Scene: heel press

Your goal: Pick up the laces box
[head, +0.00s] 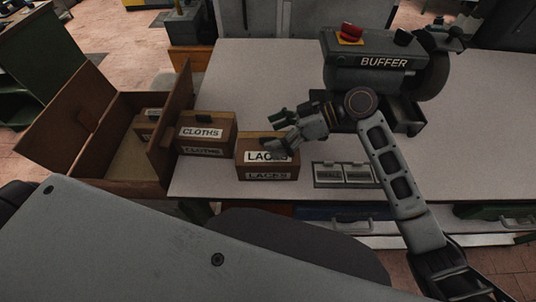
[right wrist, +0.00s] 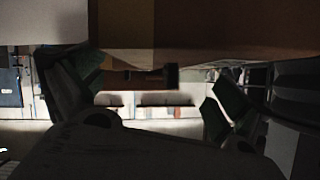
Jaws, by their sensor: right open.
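The laces box (head: 267,172) is a small brown box with white LACES labels. It stands upright on the pale bench near its front edge. My right gripper (head: 277,130) is open, over the top and right rear of the box, and one finger overlaps its upper edge in the picture. Whether it touches the box is unclear. In the right wrist view, the two dark fingers (right wrist: 150,100) are spread apart with nothing gripped between them. A brown surface (right wrist: 210,25) fills the top of that view. My left gripper is out of view.
A similar cloths box (head: 205,135) stands just left of the laces box. An open wooden case (head: 70,135) holding another box is at the left. The buffer machine (head: 375,70) stands behind my right arm. A grey two-part plate (head: 343,174) lies right of the laces box.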

